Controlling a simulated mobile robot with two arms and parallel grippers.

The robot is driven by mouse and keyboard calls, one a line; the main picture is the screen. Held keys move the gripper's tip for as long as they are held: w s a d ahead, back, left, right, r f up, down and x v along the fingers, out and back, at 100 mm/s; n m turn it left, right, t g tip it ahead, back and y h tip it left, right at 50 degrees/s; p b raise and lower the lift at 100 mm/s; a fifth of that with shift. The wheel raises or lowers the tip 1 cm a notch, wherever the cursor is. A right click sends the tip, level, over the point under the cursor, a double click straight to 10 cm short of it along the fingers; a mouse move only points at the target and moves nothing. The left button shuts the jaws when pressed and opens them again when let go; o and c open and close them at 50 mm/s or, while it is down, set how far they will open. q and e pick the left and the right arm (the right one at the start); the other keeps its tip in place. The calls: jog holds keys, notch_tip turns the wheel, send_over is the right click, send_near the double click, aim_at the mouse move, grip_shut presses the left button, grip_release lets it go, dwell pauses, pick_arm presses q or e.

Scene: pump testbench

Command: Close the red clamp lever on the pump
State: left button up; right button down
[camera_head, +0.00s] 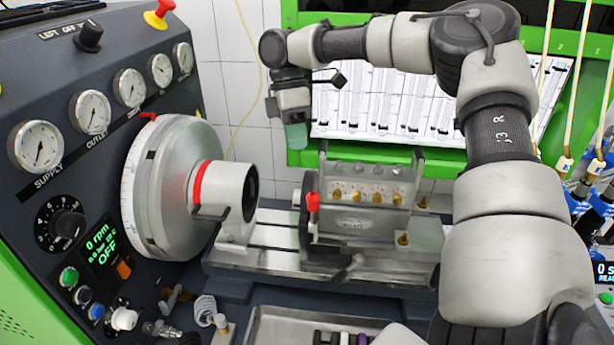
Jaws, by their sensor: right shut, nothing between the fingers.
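The pump (352,222) is a grey metal block with several brass fittings, sitting on the rails of the bench. The clamp lever with a red knob (313,202) stands about upright at the pump's front left side. My right arm comes in from the right and reaches over the pump. My right gripper (296,136) points down with its fingers shut and empty. In the picture it is above the red knob and a little to the left, apart from it. My left gripper is not in view.
A large round drive unit (160,185) with a red-banded shaft housing (222,190) stands left of the pump. The dark control panel (60,95) with gauges and knobs rises at the left. A metal tray (262,328) lies in front. Hanging tubes are at the right.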

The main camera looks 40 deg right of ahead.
aim_at(313, 213)
jog(key=p+x, duration=0.1)
jog(key=x, duration=0.4)
jog(key=shift+s+a+f+p, duration=0.1)
jog(key=shift+s+f+p, duration=0.15)
jog(key=shift+s+p, duration=0.1)
jog(key=shift+s+a+f+p, duration=0.1)
jog(key=shift+s+a+p, duration=0.2)
jog(key=shift+s+p, duration=0.25)
jog(key=shift+s+a+f+p, duration=0.1)
jog(key=shift+s+a+p, duration=0.2)
jog(key=shift+s, duration=0.4)
jog(key=shift+s+a+f, duration=0.1)
jog(key=shift+s+a, duration=0.1)
jog(key=shift+s, duration=0.3)
jog(key=shift+w+f, duration=0.1)
jog(key=shift+w, duration=0.05)
jog(key=shift+d, duration=0.2)
